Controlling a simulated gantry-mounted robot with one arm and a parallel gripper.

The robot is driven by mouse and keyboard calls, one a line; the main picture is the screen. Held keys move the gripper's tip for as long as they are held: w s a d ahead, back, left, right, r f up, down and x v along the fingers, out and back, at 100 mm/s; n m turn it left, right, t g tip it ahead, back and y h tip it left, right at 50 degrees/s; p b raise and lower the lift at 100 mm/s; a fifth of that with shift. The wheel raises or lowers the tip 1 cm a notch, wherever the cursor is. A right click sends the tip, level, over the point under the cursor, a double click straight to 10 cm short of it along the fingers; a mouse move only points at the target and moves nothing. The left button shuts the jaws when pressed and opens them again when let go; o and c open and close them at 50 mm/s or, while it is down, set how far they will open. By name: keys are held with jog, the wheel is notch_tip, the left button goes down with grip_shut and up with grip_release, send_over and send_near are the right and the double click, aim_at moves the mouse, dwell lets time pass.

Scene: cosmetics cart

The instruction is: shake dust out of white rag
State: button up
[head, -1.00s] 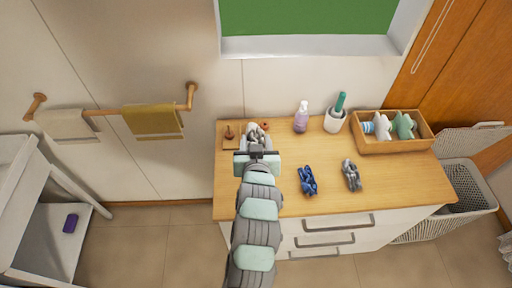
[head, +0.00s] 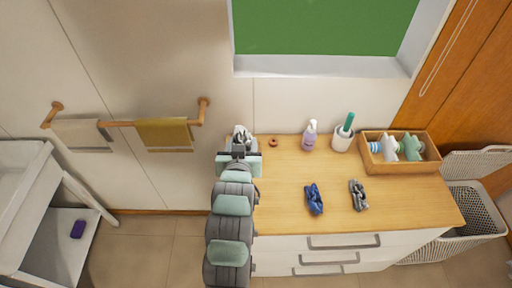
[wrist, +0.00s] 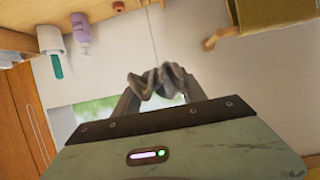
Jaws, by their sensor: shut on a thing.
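My gripper (head: 240,147) is over the back left corner of the wooden countertop (head: 285,185). In the wrist view my gripper (wrist: 158,98) is shut on a crumpled white rag (wrist: 160,80), which looks greyish there. The rag is bunched and twisted between the fingertips. In the head view only a small pale part of the rag (head: 241,132) shows past the gripper. I cannot make out dust on it. A blue rag (head: 314,198) and a grey rag (head: 358,194) lie crumpled on the countertop, to the right of my arm.
A purple pump bottle (head: 310,135), a white cup with a green-handled brush (head: 342,138) and a wooden tray of items (head: 400,163) stand along the back. A towel rail with a yellow towel (head: 164,134) is on the wall at left. A white basket (head: 478,212) stands at right.

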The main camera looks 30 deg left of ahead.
jog(key=d+b, duration=0.2)
jog(key=d, duration=0.5)
jog(key=a+p, duration=0.1)
jog(key=a, duration=0.6)
jog(key=d, duration=0.7)
jog(key=shift+a+b, duration=0.35)
jog(key=shift+a, duration=3.15)
jog(key=d, duration=0.7)
jog(key=shift+b, duration=0.3)
